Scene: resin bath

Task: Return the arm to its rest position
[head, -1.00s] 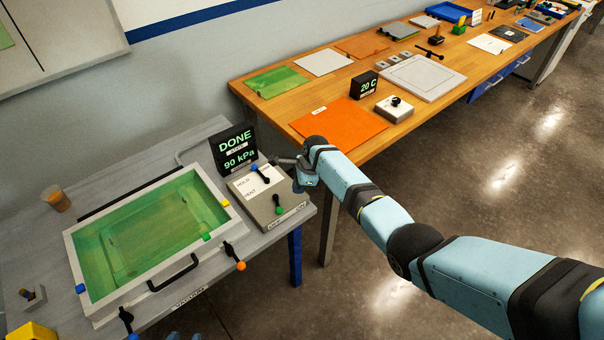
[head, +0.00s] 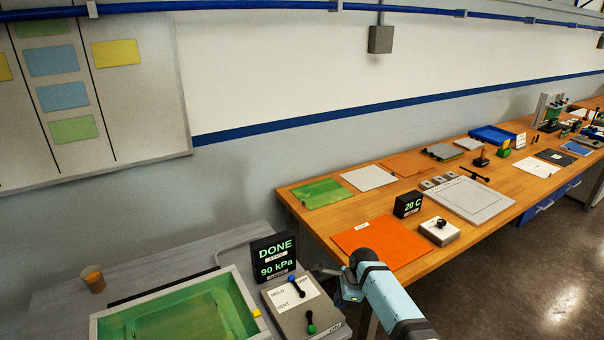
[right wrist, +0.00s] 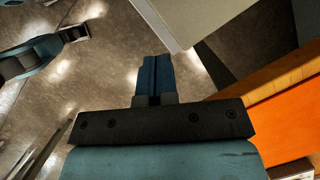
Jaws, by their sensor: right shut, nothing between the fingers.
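My right arm reaches in from the bottom of the head view. Its gripper (head: 328,270) is beside the grey control box (head: 305,308), just right of the DONE display (head: 273,258); any gap to the box is hard to judge. In the right wrist view the blue fingers (right wrist: 155,78) are shut together with nothing between them, over the floor. A teal and black part of another arm of mine shows at the upper left of that view; its jaws cannot be made out. No left gripper shows in the head view.
The resin bath (head: 240,285), with green liquid, is at the lower left. The wooden bench (head: 303,222) on the right carries an orange sheet (head: 380,240), a 20 C display (head: 407,205) and several tools. Open floor (head: 530,290) lies at the right.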

